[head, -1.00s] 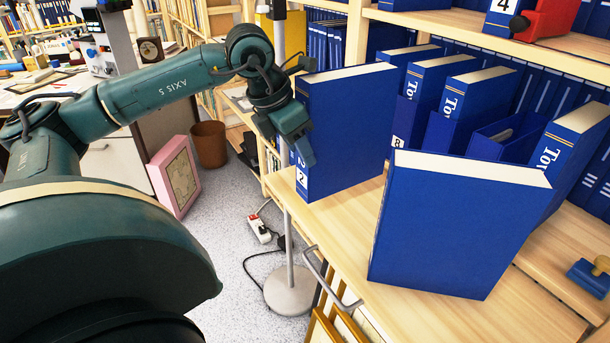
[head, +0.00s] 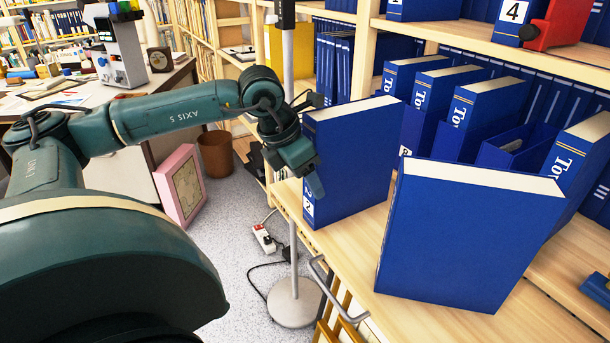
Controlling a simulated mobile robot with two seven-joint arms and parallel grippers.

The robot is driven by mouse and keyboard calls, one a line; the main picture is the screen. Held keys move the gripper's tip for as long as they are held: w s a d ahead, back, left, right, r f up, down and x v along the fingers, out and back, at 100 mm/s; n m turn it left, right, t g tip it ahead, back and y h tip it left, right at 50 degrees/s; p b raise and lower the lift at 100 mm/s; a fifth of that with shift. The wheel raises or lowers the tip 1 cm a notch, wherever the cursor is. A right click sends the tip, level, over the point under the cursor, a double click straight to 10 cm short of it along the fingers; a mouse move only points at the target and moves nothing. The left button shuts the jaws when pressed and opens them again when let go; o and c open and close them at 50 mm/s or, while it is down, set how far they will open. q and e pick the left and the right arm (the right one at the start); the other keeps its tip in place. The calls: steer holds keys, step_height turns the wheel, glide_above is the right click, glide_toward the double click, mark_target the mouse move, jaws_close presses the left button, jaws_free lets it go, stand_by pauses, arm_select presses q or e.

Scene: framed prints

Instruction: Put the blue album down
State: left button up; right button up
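The blue album (head: 358,155) with a white page block and a "2" label on its spine stands upright at the left end of the wooden shelf top (head: 345,240). Its bottom is at or just above the wood; I cannot tell if it touches. My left gripper (head: 314,172) is at the album's spine edge, with one finger across the near side. It appears shut on the album; the other finger is hidden. My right gripper is not in view.
A large blue album (head: 465,240) stands close in front at the right. Several blue albums (head: 478,115) stand behind, with an open blue box (head: 515,147). A stamp (head: 597,288) lies far right. Bare wood shows between the two nearer albums. A lamp pole's base (head: 294,302) stands left.

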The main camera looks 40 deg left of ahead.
arm_select(q)
steer(key=shift+o, duration=0.6)
steer(key=shift+r, duration=0.1)
steer(key=p+v, duration=0.1)
steer(key=v, duration=1.1)
steer(key=shift+p, duration=0.3)
